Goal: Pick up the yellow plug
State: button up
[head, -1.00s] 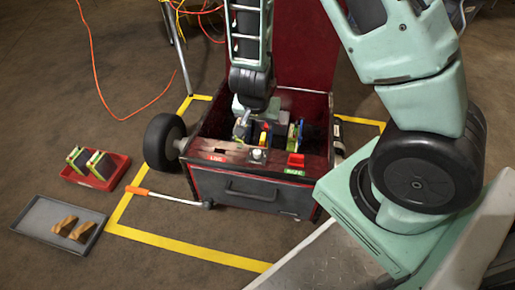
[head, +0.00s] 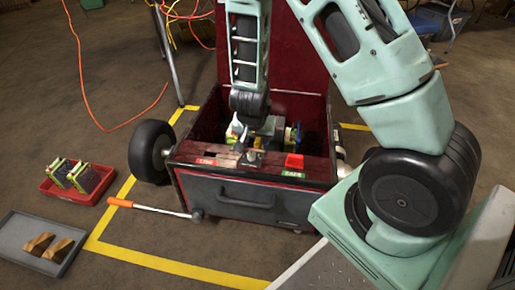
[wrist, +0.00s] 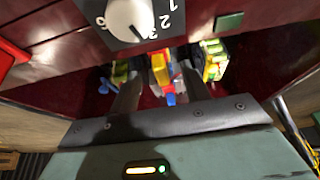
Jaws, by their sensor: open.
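The yellow plug (wrist: 158,66) shows in the wrist view inside the red-lined box, with red parts beside it and a blue part below. My gripper (wrist: 161,80) is open, with one dark finger on each side of the plug in that view. I cannot tell whether the fingers touch it or are level with it. In the head view my gripper (head: 262,127) reaches down into the open box (head: 240,190) behind its front panel. The gripper hides the plug there.
Yellow-green modules stand left (wrist: 120,72) and right (wrist: 213,60) of the fingers. A numbered white dial (wrist: 128,15) is close by on the panel. A red tray (head: 75,190), a grey tray (head: 25,235) and an orange-handled tool (head: 150,208) lie on the floor.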

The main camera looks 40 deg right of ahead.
aim_at(257, 139)
jog(key=b+x, duration=0.4)
jog(key=x, duration=0.1)
jog(key=shift+w+d, duration=0.2)
jog(key=shift+d, duration=0.05)
jog(key=shift+r, duration=0.1)
grip_shut()
